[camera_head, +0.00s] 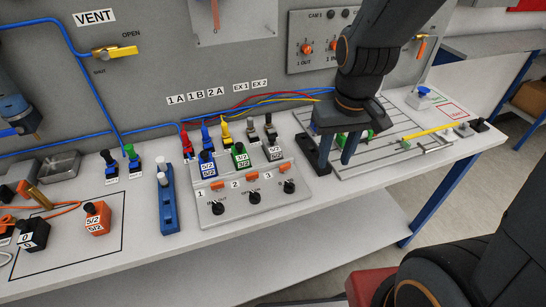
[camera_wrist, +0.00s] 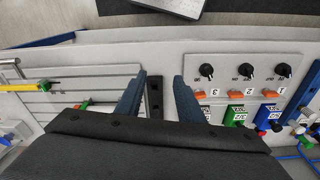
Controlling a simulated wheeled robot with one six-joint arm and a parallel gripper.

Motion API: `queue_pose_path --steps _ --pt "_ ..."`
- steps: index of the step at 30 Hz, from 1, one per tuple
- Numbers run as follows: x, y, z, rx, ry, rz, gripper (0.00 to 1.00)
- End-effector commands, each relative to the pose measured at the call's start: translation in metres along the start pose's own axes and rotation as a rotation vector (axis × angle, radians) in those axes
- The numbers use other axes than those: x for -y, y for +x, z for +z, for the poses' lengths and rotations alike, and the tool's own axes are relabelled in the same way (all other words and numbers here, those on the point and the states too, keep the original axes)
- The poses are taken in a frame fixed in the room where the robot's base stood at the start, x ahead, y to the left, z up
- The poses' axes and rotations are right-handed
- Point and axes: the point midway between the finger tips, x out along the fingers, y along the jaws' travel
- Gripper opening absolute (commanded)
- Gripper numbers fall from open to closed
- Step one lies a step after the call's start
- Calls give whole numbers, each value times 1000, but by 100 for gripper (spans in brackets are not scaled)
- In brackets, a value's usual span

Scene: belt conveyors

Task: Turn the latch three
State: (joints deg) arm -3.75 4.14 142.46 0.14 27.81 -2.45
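A grey panel (camera_head: 235,208) on the bench carries orange latches numbered 1, 2 and 3, each with a black knob in front. Latch three (camera_head: 283,168) is the rightmost in the head view; its knob (camera_head: 289,187) is below it. In the wrist view, latch three (camera_wrist: 200,95) is the orange piece left of the "3" label, just right of my right-hand finger. My gripper (camera_head: 335,164) is open and empty, fingers pointing down, right of the panel. In the wrist view my gripper (camera_wrist: 159,76) shows both blue fingers well apart. No contact with latch three is visible.
Blue (camera_head: 208,165), green (camera_head: 240,156) and grey (camera_head: 273,150) valve blocks stand behind the latches, with coloured hoses beyond. A grooved plate (camera_head: 375,155) with a yellow rod lies to the right. A blue block (camera_head: 168,205) stands left of the panel. The bench front is clear.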

Motion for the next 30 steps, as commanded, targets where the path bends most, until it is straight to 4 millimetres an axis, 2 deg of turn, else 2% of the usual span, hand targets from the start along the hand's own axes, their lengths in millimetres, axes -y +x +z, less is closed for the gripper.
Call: queue_pose_path --steps 1,6,9,12,17,24,30 --pt "15 -2 -13 13 -61 -4 34" --pt "64 -7 -47 61 -260 -16 34" --pt "85 -8 -58 82 -341 -20 34" --pt "97 -8 -63 94 -384 -22 34" --pt "99 3 -63 100 -395 -22 34" --pt "98 37 -59 101 -391 -22 34" --pt "97 59 -57 99 -390 -22 34"
